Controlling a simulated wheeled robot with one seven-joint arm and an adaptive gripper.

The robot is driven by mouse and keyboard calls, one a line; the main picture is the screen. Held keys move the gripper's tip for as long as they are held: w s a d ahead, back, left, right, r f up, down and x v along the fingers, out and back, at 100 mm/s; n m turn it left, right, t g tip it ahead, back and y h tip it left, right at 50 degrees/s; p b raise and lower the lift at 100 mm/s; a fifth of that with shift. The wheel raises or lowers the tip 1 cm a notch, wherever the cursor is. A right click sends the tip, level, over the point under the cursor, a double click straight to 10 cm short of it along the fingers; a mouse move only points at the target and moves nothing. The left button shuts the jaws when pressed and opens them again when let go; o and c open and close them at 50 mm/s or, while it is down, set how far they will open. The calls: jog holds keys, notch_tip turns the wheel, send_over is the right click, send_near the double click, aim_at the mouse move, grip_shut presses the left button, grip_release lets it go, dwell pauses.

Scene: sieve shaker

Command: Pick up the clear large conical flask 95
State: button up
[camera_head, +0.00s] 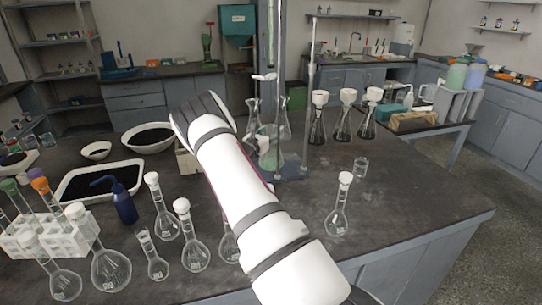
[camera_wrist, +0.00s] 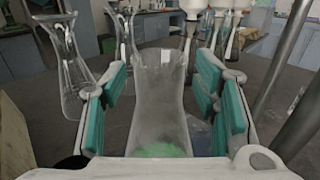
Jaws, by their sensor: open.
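A clear large conical flask (camera_wrist: 160,105) with a little green matter at its bottom stands between the teal-padded fingers of my gripper (camera_wrist: 163,78) in the wrist view. The fingers are open, with a visible gap on each side of the glass. In the head view the flask (camera_head: 270,150) shows beyond my arm, near the metal stand. My gripper is mostly hidden there behind my arm. Which flask bears the number 95 cannot be read.
Another empty clear flask (camera_wrist: 62,62) stands close on the left in the wrist view. A metal stand rod (camera_wrist: 283,60) rises close on the right. Several funnel-topped flasks (camera_head: 343,122) stand farther back. Volumetric flasks (camera_head: 110,268) crowd the bench's left front.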

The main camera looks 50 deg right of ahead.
jog(key=shift+w+d, duration=0.1)
jog(key=shift+d, duration=0.05)
grip_shut()
jog(key=shift+r, duration=0.25)
